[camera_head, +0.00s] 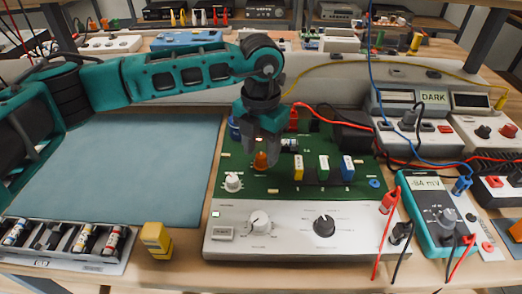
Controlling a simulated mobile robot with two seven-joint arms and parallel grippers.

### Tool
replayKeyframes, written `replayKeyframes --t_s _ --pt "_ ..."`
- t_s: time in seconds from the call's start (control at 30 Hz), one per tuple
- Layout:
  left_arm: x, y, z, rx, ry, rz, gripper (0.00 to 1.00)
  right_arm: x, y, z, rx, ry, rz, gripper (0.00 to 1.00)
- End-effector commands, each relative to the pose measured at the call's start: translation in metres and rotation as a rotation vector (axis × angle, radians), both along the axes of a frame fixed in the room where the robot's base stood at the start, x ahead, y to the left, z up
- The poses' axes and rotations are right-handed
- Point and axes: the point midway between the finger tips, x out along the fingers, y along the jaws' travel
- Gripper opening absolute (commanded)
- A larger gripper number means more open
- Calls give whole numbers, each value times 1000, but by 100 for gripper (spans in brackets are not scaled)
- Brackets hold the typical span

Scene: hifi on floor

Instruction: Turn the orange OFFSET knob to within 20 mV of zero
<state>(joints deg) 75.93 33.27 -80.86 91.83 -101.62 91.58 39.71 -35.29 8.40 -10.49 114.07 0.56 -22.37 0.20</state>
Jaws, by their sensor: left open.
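The orange OFFSET knob (261,161) sits on the green circuit board (275,186), towards its back left. My left gripper (261,153) points down over it with its jaws open. One fingertip shows on each side of the knob, and the gripper partly hides it. I cannot tell whether the fingers touch it. The teal multimeter (436,217) stands right of the board. Its display (425,184) shows a small mV reading that looks like -84 or -94. My right gripper is not in view.
A white knob (233,182) stands left of the orange one. Yellow, green and blue components stand to its right. The front panel (290,245) has two larger knobs. Red and black leads run at the right. A blue mat (120,165) lies clear at left, near a yellow block (156,240).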

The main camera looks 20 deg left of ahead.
Motion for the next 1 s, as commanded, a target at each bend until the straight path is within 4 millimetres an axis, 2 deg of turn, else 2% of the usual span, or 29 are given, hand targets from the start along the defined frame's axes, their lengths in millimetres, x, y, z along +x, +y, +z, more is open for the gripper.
replayKeyframes --t_s 0.13,0.43,0.9,1.0 --pt "0 0 -10 1 1 -1 51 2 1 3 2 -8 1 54" --pt "0 0 -11 1 0 -1 50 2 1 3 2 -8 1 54" --pt "0 0 -11 0 0 -1 5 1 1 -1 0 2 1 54" --pt "0 0 -10 0 0 -1 0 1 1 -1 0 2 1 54"
